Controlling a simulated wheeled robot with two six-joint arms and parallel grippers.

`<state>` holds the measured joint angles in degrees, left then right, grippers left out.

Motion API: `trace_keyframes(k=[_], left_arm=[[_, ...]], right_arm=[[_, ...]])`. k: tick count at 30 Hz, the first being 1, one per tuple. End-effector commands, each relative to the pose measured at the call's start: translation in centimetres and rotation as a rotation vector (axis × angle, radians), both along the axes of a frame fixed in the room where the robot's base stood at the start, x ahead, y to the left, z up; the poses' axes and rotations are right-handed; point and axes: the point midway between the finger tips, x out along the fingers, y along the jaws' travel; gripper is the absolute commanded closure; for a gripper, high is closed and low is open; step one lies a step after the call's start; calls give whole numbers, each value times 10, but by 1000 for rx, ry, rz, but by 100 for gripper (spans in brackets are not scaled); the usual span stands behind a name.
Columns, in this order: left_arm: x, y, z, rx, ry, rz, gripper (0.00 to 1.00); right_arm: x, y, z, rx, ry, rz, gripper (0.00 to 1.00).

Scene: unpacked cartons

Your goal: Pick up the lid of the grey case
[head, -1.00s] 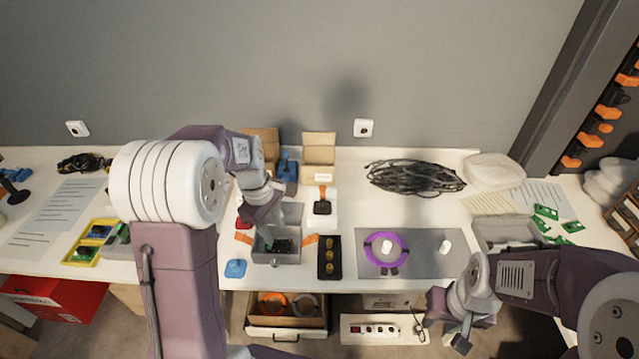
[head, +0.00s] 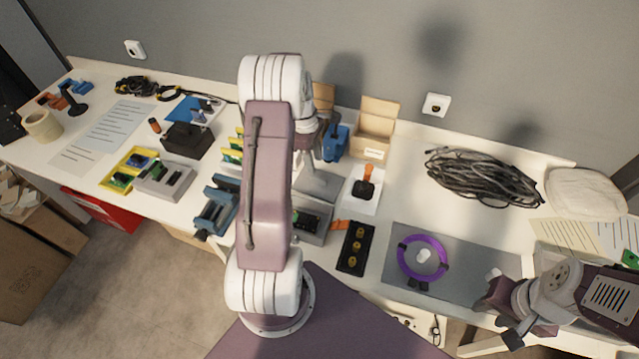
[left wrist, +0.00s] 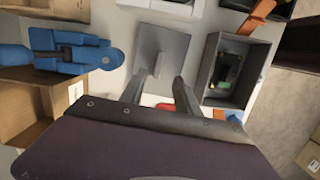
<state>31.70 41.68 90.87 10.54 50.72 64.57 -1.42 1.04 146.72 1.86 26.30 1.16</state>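The grey case (head: 314,226) stands open on the table, partly behind my left arm. In the left wrist view the open case (left wrist: 211,82) has a green circuit board inside. Its lid (head: 320,184) is a flat grey panel lying apart from the case, behind it. In the left wrist view the lid (left wrist: 173,42) lies ahead of my left gripper (left wrist: 158,82), with its small handle between the spread fingers. The fingers look open, with a gap to the handle. My right gripper (head: 512,334) is at the lower right, away from the case; its fingers are unclear.
A blue clamp (head: 334,143) and an open cardboard box (head: 375,130) stand behind the lid. A white tray (head: 360,200) with a black and orange item is right of it. A black tray (head: 355,248) lies beside the case. A blue vise (head: 216,205) stands left of my arm.

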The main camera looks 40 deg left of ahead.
Motion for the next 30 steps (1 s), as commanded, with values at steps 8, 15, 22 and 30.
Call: trace_keyframes(k=[8,15,22,30], left_arm=[[1,-4,-22,0,1,0,62],[1,-11,-63,-2,3,-1,62],[2,-12,-71,1,0,-1,62],[2,-12,-71,1,0,-1,100]], right_arm=[[0,0,-1,0,0,0,64],[0,0,-3,0,0,0,64],[0,0,-3,0,0,0,64],[0,0,-3,0,0,0,64]])
